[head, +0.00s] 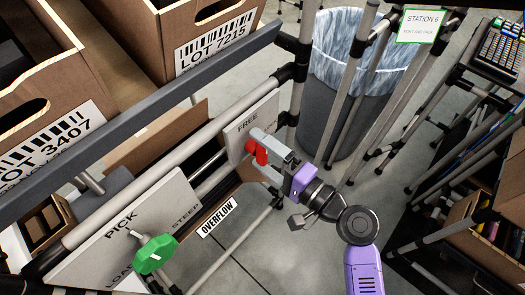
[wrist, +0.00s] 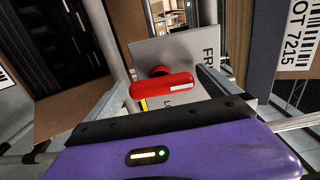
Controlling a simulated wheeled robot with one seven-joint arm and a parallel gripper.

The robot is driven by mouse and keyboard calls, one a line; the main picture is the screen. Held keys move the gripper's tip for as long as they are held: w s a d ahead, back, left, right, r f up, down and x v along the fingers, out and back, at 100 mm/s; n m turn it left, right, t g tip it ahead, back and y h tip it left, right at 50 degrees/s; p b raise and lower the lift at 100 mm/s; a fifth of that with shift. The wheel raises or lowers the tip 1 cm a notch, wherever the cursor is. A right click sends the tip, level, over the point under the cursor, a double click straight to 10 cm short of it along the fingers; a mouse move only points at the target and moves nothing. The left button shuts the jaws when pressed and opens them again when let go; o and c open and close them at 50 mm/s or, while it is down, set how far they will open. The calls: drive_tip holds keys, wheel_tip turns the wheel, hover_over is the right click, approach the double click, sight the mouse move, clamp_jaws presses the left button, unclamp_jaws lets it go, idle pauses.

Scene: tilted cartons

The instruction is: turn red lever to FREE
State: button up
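The red lever (head: 258,152) is mounted on a pale plate (head: 238,134) marked FREE near its top. In the wrist view the lever (wrist: 162,87) lies across the picture in front of its round red hub, with a white mark near its right end. FREE is on the plate's right side there, and a partly hidden label starting with L is below the lever. My gripper (head: 267,154) is at the plate, its pale fingers apart on either side of the lever. It looks open; I cannot tell whether a finger touches the lever.
Cartons (head: 205,30) rest tilted on the rack above a dark rail (head: 150,120). A lined bin (head: 340,90) stands behind. Rack posts are close to my arm; open floor lies below.

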drive_tip(key=v, duration=0.7)
drive_tip(key=shift+s+d, duration=0.25)
drive_tip(key=shift+d, duration=0.1)
idle(0.4)
